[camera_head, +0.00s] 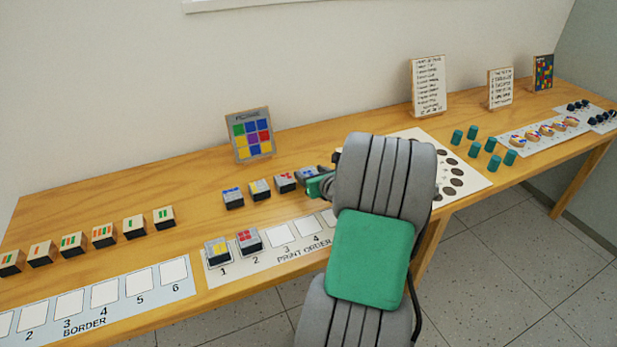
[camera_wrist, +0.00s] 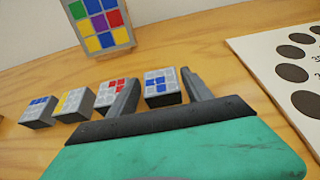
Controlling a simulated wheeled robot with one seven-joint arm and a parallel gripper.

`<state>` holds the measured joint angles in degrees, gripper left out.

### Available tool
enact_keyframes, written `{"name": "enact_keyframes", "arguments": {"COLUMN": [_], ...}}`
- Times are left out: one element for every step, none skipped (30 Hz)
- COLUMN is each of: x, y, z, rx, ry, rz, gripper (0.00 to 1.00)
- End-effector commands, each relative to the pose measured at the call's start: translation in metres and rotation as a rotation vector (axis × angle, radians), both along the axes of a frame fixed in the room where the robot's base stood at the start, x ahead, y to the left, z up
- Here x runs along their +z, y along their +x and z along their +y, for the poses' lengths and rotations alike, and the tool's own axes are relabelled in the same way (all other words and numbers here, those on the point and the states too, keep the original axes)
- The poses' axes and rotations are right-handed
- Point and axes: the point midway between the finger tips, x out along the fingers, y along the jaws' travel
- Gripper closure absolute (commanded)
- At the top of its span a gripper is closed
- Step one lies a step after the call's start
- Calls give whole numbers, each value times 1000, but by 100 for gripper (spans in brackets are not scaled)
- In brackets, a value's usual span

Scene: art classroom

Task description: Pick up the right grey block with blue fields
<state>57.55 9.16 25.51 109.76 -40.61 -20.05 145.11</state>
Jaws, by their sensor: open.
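The right grey block with blue fields (camera_wrist: 162,86) stands on the table, seen between my two fingers in the wrist view. In the head view this block (camera_head: 309,172) is partly hidden by my gripper (camera_head: 322,184). My gripper also shows in the wrist view (camera_wrist: 159,78), open, with one finger on each side of the block. I see no grip on it, and cannot tell how deep it sits between the fingers. Another grey block with blue fields (camera_wrist: 39,110) stands at the left end of the row; it also shows in the head view (camera_head: 232,198).
A red-field block (camera_wrist: 112,94) stands close by my left finger, with a yellow-field block (camera_wrist: 74,104) left of it. Two blocks sit on the print order strip (camera_head: 283,234). A colour grid board (camera_head: 251,136) stands behind. A dotted white sheet (camera_wrist: 270,48) lies right.

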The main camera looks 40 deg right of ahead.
Motion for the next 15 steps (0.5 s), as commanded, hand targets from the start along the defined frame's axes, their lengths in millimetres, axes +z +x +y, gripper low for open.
{"name": "enact_keyframes", "arguments": {"x": [-5,-6,-6,-6,-6,-6,-6,-6,-6,-6,-6,-6,-6,-6,-6], "y": [7,9,11,12,12,12,11,11,11,11,11,11,11,10,10], "z": [-1,-2,-3,-4,-4,-4,-4,-5,-5,-5,-5,-5,-5,-5,-5], "rx": [2,2,1,0,-1,-2,-2,-2,-3,-3,-3,-3,-3,-3,-3], "ry": [1,1,2,1,1,1,1,1,0,0,0,0,0,0,0], "rz": [2,2,1,2,2,2,2,2,2,2,2,2,2,2,2], "gripper": [42,42,42,42,42,42,42,42,42,43,46,49,52,54,57]}}
